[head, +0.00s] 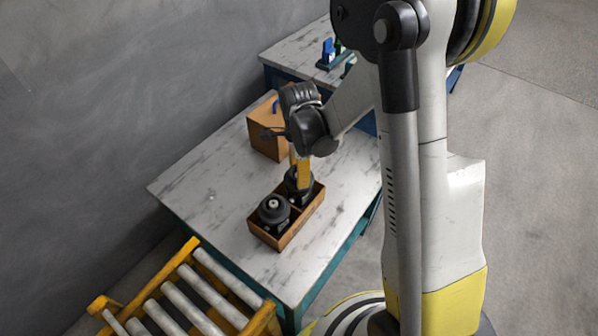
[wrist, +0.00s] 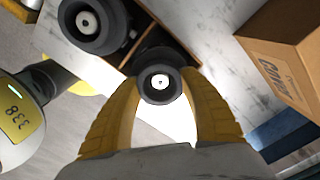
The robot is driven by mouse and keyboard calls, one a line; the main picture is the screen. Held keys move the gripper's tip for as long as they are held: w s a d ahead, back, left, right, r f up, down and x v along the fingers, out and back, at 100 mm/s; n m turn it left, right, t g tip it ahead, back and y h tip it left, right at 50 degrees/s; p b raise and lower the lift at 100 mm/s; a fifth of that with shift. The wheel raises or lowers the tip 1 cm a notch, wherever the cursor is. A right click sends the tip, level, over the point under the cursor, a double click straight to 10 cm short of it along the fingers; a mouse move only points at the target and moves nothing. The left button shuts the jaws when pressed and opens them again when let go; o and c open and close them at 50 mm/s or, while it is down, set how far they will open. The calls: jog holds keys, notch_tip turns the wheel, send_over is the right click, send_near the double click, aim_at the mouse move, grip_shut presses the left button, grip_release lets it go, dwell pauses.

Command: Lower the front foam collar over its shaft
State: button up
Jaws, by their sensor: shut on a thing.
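My gripper (wrist: 163,98) is shut on a dark foam collar (wrist: 160,96), which sits between the yellow fingertips. A bright round shaft end (wrist: 160,81) shows in the middle of the collar's hole. How far down the shaft the collar sits, I cannot tell. In the head view my gripper (head: 301,180) points down over the far compartment of an open brown box (head: 268,240). A black motor part (head: 293,187) there is partly hidden by the fingers. A second black round motor (head: 273,211) stands in the near compartment, a dark ring around its pale shaft end (wrist: 88,22).
The box stands on a marbled table (head: 205,190). A yellow roller conveyor (head: 190,290) is at the front left. The table's left part is mostly clear. Another table (head: 300,52) is at the back.

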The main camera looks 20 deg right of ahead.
jog(key=shift+f+b, duration=0.45)
jog(key=shift+f, duration=0.15)
jog(key=o, duration=1.3)
jog(key=shift+r, duration=0.1)
jog(key=shift+r+p, duration=2.45)
jog(key=shift+r, duration=1.05)
